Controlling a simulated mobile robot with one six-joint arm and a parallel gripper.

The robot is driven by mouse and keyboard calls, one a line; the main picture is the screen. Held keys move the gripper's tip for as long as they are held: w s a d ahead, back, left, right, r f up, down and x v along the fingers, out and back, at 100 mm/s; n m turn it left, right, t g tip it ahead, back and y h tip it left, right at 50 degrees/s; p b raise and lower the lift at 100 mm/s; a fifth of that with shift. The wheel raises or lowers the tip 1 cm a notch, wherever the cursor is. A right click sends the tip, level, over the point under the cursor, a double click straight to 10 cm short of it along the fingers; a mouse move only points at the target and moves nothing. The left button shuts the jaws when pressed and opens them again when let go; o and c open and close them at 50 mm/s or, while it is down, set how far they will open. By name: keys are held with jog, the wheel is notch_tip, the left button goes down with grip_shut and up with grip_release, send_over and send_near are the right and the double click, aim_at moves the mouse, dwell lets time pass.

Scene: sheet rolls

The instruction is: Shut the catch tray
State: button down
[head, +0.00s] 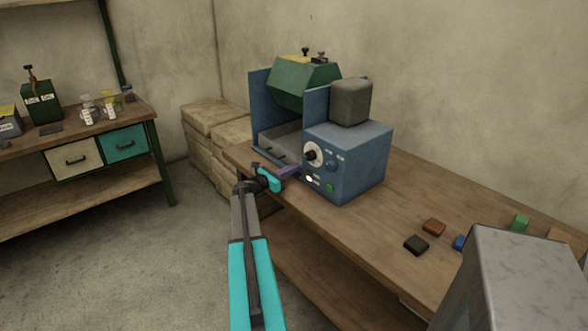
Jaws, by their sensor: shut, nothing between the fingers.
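The catch tray (283,137) is a grey, shallow tray low between the blue side plates of the sheet rolls machine (355,150). A dark handle shows on its front, and I cannot tell how far out it stands. My gripper (294,170) is shut and empty, with purple fingers just in front of the machine, right of the tray's front and close to the control box. I cannot tell whether it touches anything. The control box has a dial, a blue knob, a green button and a lit yellow lamp.
The machine stands on a wooden bench (415,200). Small blocks, including a dark one (416,245) and a red-brown one (433,227), lie to the right. Stacked pale sacks (215,118) stand behind the bench's left end. A second bench (80,137) with drawers is at the left.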

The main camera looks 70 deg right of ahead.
jog(key=shift+s+d+r, duration=0.2)
jog(key=shift+s+d, duration=0.1)
jog(key=shift+s, duration=0.15)
jog(key=shift+w+a, duration=0.1)
jog(key=shift+w, duration=0.05)
jog(key=shift+w+a, duration=0.1)
jog(key=shift+a, duration=0.05)
jog(key=b+v, duration=0.1)
jog(key=v, duration=1.3)
jog(key=shift+w+b, duration=0.2)
jog(key=shift+b, duration=0.2)
jog(key=shift+a+f, duration=0.1)
jog(key=shift+f, duration=0.05)
